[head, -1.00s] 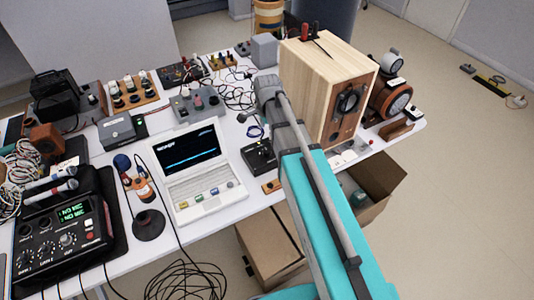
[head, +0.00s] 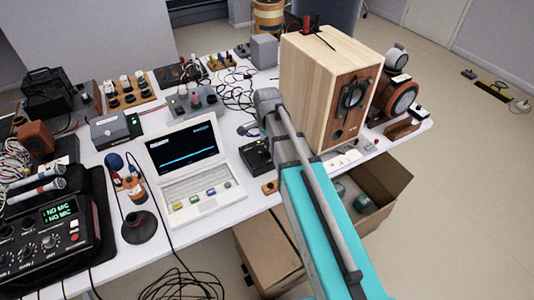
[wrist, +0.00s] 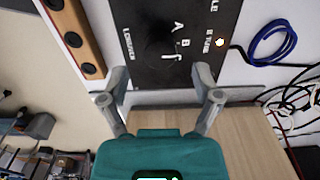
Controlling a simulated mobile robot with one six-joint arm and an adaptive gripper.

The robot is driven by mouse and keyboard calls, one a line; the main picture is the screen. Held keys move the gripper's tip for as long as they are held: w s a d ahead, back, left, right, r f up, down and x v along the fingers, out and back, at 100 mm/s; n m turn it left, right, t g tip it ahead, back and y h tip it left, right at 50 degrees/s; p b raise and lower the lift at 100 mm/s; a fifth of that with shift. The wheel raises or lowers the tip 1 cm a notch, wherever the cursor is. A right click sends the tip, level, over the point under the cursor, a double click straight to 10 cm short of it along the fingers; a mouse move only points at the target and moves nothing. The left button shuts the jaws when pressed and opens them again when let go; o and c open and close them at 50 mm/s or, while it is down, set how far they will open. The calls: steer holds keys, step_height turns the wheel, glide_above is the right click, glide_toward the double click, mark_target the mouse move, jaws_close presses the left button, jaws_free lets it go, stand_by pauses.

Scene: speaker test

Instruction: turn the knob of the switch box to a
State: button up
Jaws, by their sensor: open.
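The switch box (head: 256,155) is a small black box on the table, between the open laptop and the wooden speaker. In the wrist view its black panel (wrist: 205,18) fills the top middle, with white letters A and B and a round lamp. Its knob (wrist: 158,42) is a dark shape that blends into the panel; a white mark shows beside it, but I cannot tell where the knob points. My gripper (wrist: 162,86) is open and empty, its fingers apart below the panel in the picture. No touch with the knob shows. In the head view my arm hides most of the gripper.
The wooden speaker (head: 318,90) stands close right of my arm. The laptop (head: 185,160) is left of the box. A blue cable coil (wrist: 278,42) lies beside the box, and a small wooden block with dark knobs (wrist: 72,35) is on its other side. Cardboard boxes (head: 268,250) stand below the table edge.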

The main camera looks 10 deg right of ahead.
mark_target(267, 149)
steer(key=shift+f+b, duration=1.45)
steer(key=shift+f, duration=0.35)
jaws_close()
